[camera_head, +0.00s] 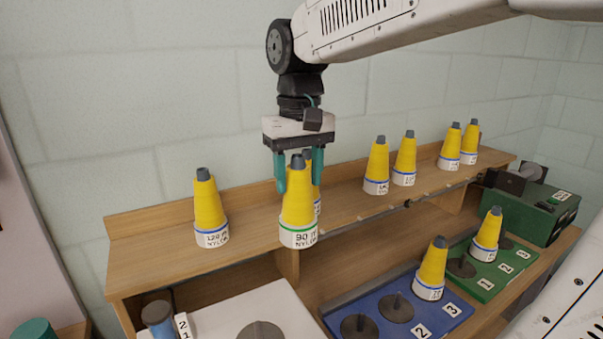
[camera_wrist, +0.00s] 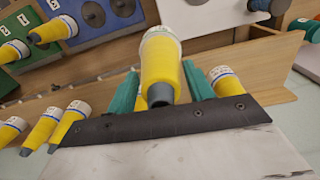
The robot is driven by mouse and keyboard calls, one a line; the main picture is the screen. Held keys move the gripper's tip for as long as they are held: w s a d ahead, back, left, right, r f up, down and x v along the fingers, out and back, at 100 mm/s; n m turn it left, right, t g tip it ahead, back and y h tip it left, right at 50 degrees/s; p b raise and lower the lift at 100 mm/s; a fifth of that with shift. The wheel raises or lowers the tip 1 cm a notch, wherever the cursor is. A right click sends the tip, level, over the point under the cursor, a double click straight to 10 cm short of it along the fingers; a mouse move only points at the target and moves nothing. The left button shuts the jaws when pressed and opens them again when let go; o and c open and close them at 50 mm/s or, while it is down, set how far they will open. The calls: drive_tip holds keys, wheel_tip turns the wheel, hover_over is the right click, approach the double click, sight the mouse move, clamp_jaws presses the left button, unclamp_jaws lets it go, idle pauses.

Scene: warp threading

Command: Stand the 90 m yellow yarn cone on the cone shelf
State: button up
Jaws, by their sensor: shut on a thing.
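My gripper (camera_head: 299,172) is shut on the 90 m yellow yarn cone (camera_head: 298,208), which has a dark grey tip and a white base with a green band and a label reading 90 m. The cone hangs upright, in front of or above the front part of the wooden cone shelf (camera_head: 150,255); I cannot tell whether its base touches the shelf. In the wrist view the held cone (camera_wrist: 160,62) lies between the two teal fingers of my gripper (camera_wrist: 162,90). Another yellow cone (camera_head: 317,190) stands on the shelf close behind it, partly hidden.
A 120 m cone (camera_head: 209,210) stands left on the shelf; several more stand right, including one (camera_head: 377,168). Below are a blue tray (camera_head: 365,305) and a green tray (camera_head: 500,275), each with a cone. The shelf has free room between the 120 m cone and my gripper.

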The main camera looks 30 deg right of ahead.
drive_tip(key=shift+o, duration=0.2)
drive_tip(key=w+a+f, duration=0.1)
drive_tip(key=w, duration=1.4)
drive_tip(key=shift+w+a+f, duration=0.25)
drive_tip(key=shift+a, duration=0.1)
drive_tip(key=shift+f, duration=1.85)
drive_tip(key=o, duration=0.8)
